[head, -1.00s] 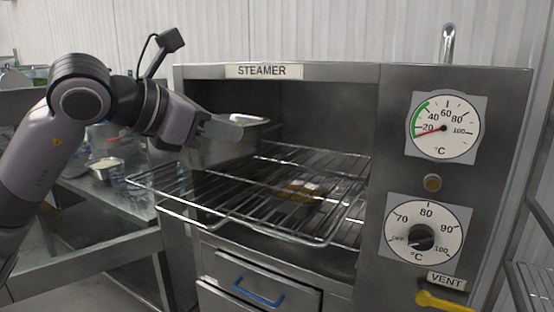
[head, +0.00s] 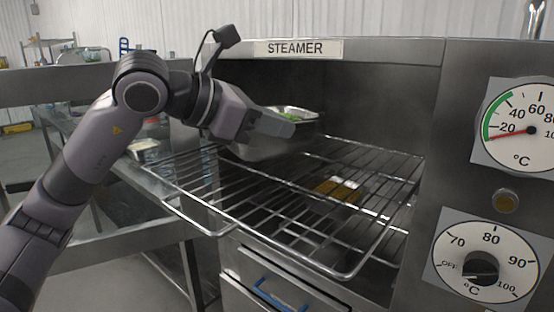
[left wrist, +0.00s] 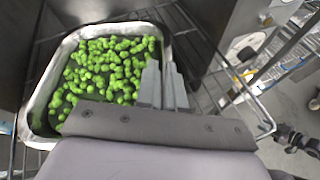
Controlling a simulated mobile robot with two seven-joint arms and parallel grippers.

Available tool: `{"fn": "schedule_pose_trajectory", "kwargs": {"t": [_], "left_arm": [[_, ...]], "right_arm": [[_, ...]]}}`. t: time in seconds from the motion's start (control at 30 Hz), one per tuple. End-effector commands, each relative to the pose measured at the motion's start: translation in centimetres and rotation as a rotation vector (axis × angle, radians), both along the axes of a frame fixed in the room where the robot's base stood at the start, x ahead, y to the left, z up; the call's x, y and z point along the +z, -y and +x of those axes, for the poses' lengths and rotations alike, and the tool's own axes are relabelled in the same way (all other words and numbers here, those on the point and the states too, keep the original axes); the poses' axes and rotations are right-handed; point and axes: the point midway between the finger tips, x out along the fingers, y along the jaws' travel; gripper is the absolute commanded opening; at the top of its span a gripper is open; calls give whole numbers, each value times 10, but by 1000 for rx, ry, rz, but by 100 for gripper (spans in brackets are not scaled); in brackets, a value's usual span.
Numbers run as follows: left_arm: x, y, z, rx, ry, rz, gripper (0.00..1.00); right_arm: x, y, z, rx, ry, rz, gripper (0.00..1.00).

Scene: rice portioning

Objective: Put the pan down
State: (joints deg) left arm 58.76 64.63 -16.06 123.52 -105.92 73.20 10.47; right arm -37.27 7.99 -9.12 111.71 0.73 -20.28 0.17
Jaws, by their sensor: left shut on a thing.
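The metal pan (head: 262,150) is at the left side of the steamer opening, over the left part of the pulled-out wire rack (head: 264,211). Green round vegetables (left wrist: 105,68) lie in it. My left gripper (head: 272,124) is shut on the pan's near side wall; in the left wrist view its fingers (left wrist: 163,86) straddle the pan's right rim. The pan looks about level, close above the rack or on it; I cannot tell whether they touch. My right gripper is not in view.
The steamer's dial panel (head: 490,170) stands at the right. A yellow-brown item (head: 338,190) shows below the rack's wires. A steel counter (head: 115,215) is at the left. The rack's front and right parts are clear.

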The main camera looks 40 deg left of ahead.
Motion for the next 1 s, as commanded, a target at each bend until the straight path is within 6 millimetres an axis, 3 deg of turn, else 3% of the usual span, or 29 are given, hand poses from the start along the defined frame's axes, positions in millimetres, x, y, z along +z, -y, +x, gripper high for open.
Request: {"fn": "schedule_pose_trajectory", "kwargs": {"t": [0.23,0.6,0.9,1.0], "left_arm": [[-10,-1,0,1,11,0,0],[-46,-1,0,1,10,1,0],[-48,0,0,1,11,0,0],[-51,0,0,0,0,-1,33]], "right_arm": [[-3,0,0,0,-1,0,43],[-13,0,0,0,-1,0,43],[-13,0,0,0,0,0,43],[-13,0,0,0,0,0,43]]}}
